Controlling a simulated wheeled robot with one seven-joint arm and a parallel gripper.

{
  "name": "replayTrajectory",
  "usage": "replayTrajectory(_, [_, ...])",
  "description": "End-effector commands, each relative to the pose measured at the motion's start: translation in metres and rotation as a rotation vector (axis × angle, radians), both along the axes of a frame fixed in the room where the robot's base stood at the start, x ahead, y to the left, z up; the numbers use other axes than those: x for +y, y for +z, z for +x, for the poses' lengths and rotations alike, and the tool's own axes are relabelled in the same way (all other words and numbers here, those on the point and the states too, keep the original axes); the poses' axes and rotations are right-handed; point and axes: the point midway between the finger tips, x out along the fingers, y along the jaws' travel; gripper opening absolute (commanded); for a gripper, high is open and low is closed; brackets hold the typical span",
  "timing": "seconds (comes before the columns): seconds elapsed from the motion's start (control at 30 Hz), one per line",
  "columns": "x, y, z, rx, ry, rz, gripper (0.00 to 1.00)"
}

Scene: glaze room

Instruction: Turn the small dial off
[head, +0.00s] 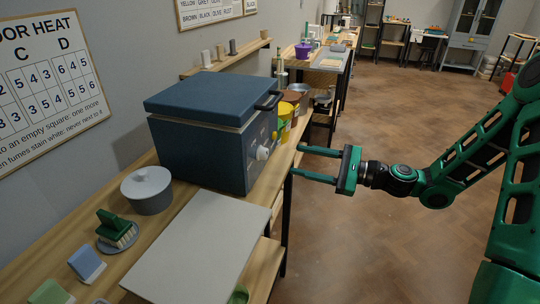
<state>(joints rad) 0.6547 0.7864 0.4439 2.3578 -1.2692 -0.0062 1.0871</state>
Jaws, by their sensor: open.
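The blue kiln-like box (195,147) with a hinged lid stands on the wooden bench against the left wall. On its right-hand face is a pale round knob (262,153). A smaller pale spot shows beside it, farther back on that face, too small to make out. I cannot tell which is the small dial or how either is set. My gripper (296,160) is open and empty, its two green fingers pointing left toward that face. In the picture the fingertips are to the right of the knob, apart from it, near the bench's edge.
A dark handle (268,101) juts from the lid's right side. Yellow and brown pots (285,113) stand just behind the box. In front are a pale board (195,250), a grey lidded pot (147,189) and a green brush (115,226). The floor (370,240) to the right is clear.

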Motion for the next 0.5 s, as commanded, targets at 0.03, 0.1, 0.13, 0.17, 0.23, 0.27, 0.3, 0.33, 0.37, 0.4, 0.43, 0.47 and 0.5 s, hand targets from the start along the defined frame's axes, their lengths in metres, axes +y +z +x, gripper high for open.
replayTrajectory(0.03, [0.007, 0.0, 0.001, -0.001, 0.004, -0.001, 0.47])
replayTrajectory(0.1, [0.016, 0.0, 0.004, -0.002, 0.004, -0.001, 0.47])
replayTrajectory(0.13, [0.021, 0.0, 0.005, -0.002, 0.006, -0.001, 0.47])
replayTrajectory(0.17, [0.027, 0.0, 0.007, -0.002, 0.007, -0.001, 0.47])
replayTrajectory(0.23, [0.039, 0.0, 0.012, -0.002, 0.007, -0.003, 0.47])
replayTrajectory(0.27, [0.044, 0.0, 0.014, -0.003, 0.006, -0.003, 0.47])
replayTrajectory(0.3, [0.05, 0.0, 0.016, -0.003, 0.006, -0.003, 0.47])
replayTrajectory(0.33, [0.055, 0.0, 0.018, -0.003, 0.007, -0.003, 0.47])
replayTrajectory(0.37, [0.06, 0.0, 0.02, -0.003, 0.006, -0.003, 0.47])
replayTrajectory(0.4, [0.066, 0.0, 0.022, -0.003, 0.007, -0.004, 0.47])
replayTrajectory(0.43, [0.07, 0.0, 0.023, -0.003, 0.006, -0.003, 0.47])
replayTrajectory(0.47, [0.074, 0.0, 0.025, -0.003, 0.004, -0.004, 0.47])
replayTrajectory(0.5, [0.078, 0.0, 0.027, -0.003, 0.005, -0.004, 0.47])
